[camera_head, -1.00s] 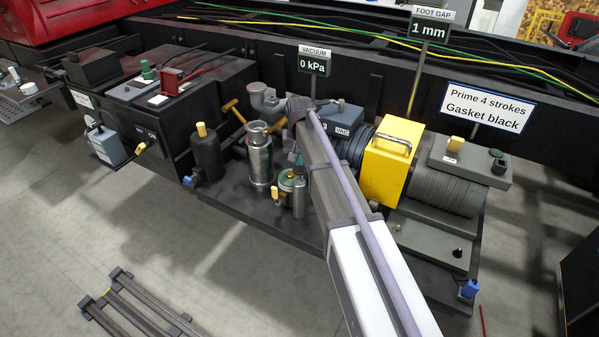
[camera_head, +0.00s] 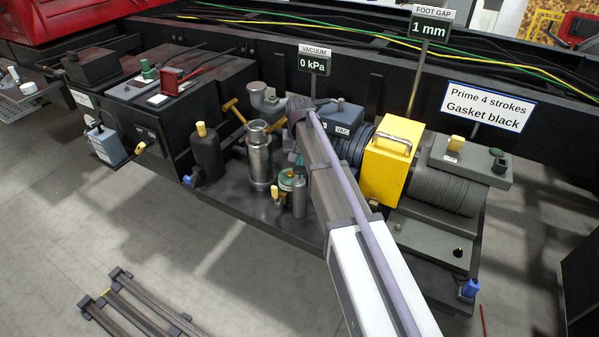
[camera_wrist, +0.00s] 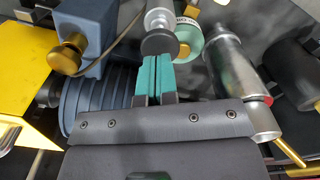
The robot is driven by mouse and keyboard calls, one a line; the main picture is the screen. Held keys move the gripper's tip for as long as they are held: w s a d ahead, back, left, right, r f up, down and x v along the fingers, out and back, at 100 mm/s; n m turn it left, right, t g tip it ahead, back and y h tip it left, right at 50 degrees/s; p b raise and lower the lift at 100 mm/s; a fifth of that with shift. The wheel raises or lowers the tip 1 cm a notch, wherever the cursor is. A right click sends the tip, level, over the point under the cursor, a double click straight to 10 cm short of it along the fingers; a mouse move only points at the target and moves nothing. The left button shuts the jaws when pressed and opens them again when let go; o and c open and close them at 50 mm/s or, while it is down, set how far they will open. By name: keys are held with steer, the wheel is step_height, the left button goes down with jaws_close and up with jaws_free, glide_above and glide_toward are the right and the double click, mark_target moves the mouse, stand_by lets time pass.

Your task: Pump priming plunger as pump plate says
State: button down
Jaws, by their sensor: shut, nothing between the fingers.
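The pump plate (camera_head: 485,108) reads "Prime 4 strokes" and "Gasket black". In the wrist view, my gripper (camera_wrist: 157,60) has its teal fingers shut together with nothing between them. Their tips are at a dark round knob (camera_wrist: 158,42), which looks like the plunger's head; I cannot tell whether they touch. A pale round part (camera_wrist: 158,19) shows just beyond the knob. Beside it is a green-topped cylinder (camera_wrist: 188,45) with a partly hidden label; it also shows in the head view (camera_head: 291,181). In the head view, my arm hides most of the gripper and knob.
The vacuum sign (camera_head: 313,64) reads 0 kPa and the foot gap sign (camera_head: 429,29) reads 1 mm. A yellow block with a handle (camera_head: 390,165) stands right of my arm. A metal cylinder (camera_head: 260,160) and a dark bottle (camera_head: 206,155) stand to the left.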

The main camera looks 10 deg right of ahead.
mark_target(299, 173)
steer(key=shift+f+b, duration=1.9)
steer(key=shift+f, duration=0.15)
step_height(299, 173, up, 5)
steer(key=p, duration=0.4)
steer(key=shift+f+p, duration=0.15)
steer(key=shift+p, duration=0.2)
steer(key=shift+f, duration=0.1)
steer(key=shift+f+b, duration=2.3)
steer(key=shift+b, duration=0.1)
